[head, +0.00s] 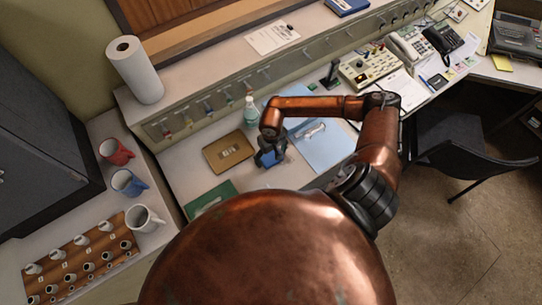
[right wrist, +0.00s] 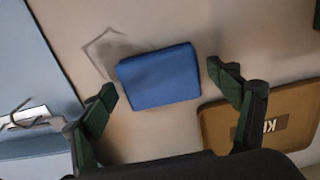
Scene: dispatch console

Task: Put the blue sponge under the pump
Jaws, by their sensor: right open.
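The blue sponge (right wrist: 160,77) lies flat on the desk in the right wrist view, between the two spread fingers of my right gripper (right wrist: 162,84), with a gap on each side. In the head view the sponge (head: 269,159) shows partly below my right gripper (head: 270,152), which hides some of it. My right gripper is open and empty, above the sponge. The pump (head: 250,113) is a bottle with greenish liquid, upright near the shelf unit, behind the sponge in the head view. My left gripper is not in view.
A brown tray with a label (head: 219,158) lies left of the sponge. A light blue folder (head: 325,150) lies to its right, and a green item (head: 208,197) nearer the front. A thin dark outline (right wrist: 103,45) shows on the desk beside the sponge. Mugs (head: 128,182) stand farther left.

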